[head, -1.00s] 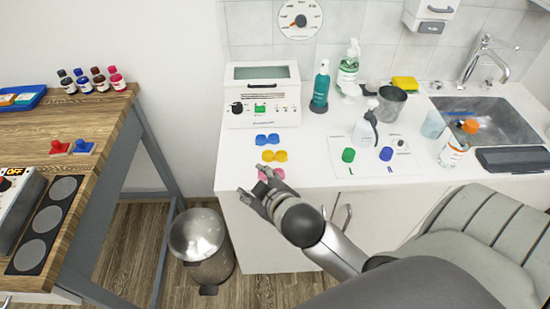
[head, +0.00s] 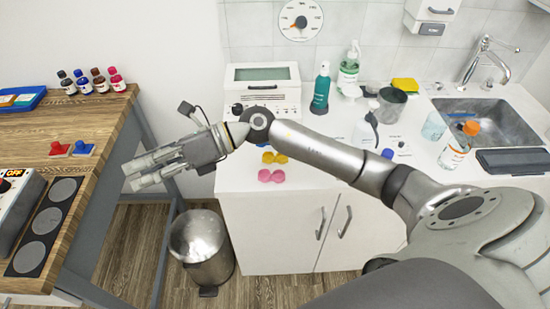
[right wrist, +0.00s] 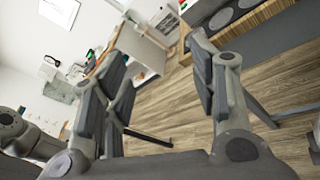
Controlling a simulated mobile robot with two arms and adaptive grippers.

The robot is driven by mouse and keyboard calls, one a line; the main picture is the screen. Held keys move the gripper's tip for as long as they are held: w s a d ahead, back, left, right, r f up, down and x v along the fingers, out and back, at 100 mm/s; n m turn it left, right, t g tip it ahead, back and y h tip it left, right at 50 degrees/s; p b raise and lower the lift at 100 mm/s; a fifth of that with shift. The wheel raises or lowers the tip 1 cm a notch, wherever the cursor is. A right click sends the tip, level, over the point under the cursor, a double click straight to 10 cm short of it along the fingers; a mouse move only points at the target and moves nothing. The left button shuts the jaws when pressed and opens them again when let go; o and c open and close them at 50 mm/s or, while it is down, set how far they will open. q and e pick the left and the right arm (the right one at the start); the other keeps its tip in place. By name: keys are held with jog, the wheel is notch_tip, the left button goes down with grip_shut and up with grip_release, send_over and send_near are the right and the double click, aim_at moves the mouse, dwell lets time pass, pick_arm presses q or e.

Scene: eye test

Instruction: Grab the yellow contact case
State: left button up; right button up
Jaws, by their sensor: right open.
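The yellow contact case (head: 274,158) lies on the white counter, just behind a pink contact case (head: 271,176) near the front edge. Its upper part is close under my right forearm in the head view. My right gripper (head: 132,179) is well to the left of the case, past the counter's left edge, over the gap beside the wooden table. Its fingers point left and are spread and empty. In the right wrist view the open fingers (right wrist: 160,85) show with floor between them. My left gripper is not in view.
The wooden table (head: 118,112) with red and blue pieces is at the left. A metal bin (head: 200,240) stands on the floor below. A white device (head: 262,82), bottles and a sink (head: 490,122) are on the counter.

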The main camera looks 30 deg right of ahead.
jog(key=w+d+f+n+g+h, duration=0.1)
jog(key=d+f+n+g+h, duration=0.15)
jog(key=d+f+h, duration=0.3)
jog(key=g+h, duration=0.1)
jog(key=h, duration=1)
send_over(275, 158)
notch_tip(275, 158, down, 2)
jog(key=shift+n+y, duration=0.25)
jog(key=f, duration=0.3)
jog(key=f+p, duration=0.1)
jog(key=shift+s+d+f, duration=0.2)
jog(key=shift+s+f, duration=0.15)
jog(key=shift+f, duration=0.05)
jog(key=f, duration=0.1)
jog(key=f+p, duration=0.1)
jog(key=f, duration=0.1)
jog(key=f+p, duration=0.1)
jog(key=shift+w+a+f, duration=0.25)
jog(key=shift+f, duration=0.65)
jog(key=c, duration=0.8)
